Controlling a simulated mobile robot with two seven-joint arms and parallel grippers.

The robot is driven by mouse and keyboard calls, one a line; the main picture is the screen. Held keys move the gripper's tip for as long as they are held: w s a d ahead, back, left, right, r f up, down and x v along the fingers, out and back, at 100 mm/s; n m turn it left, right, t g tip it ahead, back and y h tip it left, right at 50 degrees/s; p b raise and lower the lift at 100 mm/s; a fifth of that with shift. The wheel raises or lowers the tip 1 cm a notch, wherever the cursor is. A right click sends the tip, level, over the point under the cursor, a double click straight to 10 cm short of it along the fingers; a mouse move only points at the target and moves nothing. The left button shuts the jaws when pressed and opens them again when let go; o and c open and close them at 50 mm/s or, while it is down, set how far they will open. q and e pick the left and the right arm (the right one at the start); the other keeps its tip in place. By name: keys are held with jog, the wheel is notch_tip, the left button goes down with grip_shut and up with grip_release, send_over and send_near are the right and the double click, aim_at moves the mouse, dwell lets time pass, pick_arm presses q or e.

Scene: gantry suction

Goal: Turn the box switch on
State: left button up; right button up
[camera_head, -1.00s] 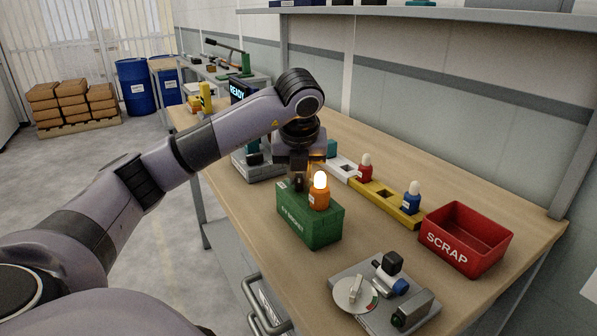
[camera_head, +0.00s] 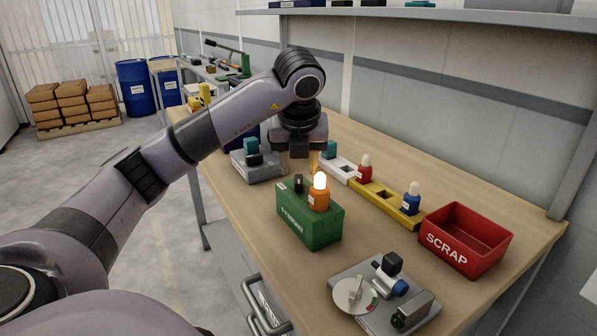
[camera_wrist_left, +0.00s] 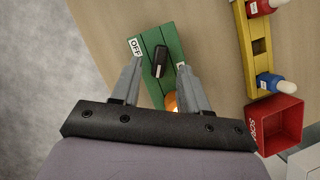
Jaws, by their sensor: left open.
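The green switch box (camera_head: 310,222) stands on the bench, with a small black lever (camera_head: 298,184) upright on its top and a glowing orange lamp (camera_head: 319,191) beside it. In the left wrist view, the lever (camera_wrist_left: 160,61) shows between the fingertips, apart from both. An OFF label (camera_wrist_left: 135,47) lies to its left; a second label on the right is partly hidden by a finger. My left gripper (camera_head: 299,163) is open and empty, above the box. In the wrist view its fingers (camera_wrist_left: 160,67) partly cover the box and lamp. My right gripper is not in view.
A yellow rack (camera_head: 384,205) with red and blue bottles and a white block (camera_head: 341,168) stand behind the box. A red SCRAP bin (camera_head: 465,240) is to the right. A grey dial fixture (camera_head: 381,295) is in front. Bare bench lies between.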

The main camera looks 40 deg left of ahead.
aim_at(299, 198)
pick_arm(q)
jog(key=v, duration=0.3)
jog(key=shift+w+p, duration=0.15)
jog(key=shift+p, duration=0.25)
jog(key=shift+s+d+r, duration=0.1)
jog(key=shift+s+r, duration=0.1)
jog(key=shift+r, duration=0.15)
jog(key=shift+f, duration=0.1)
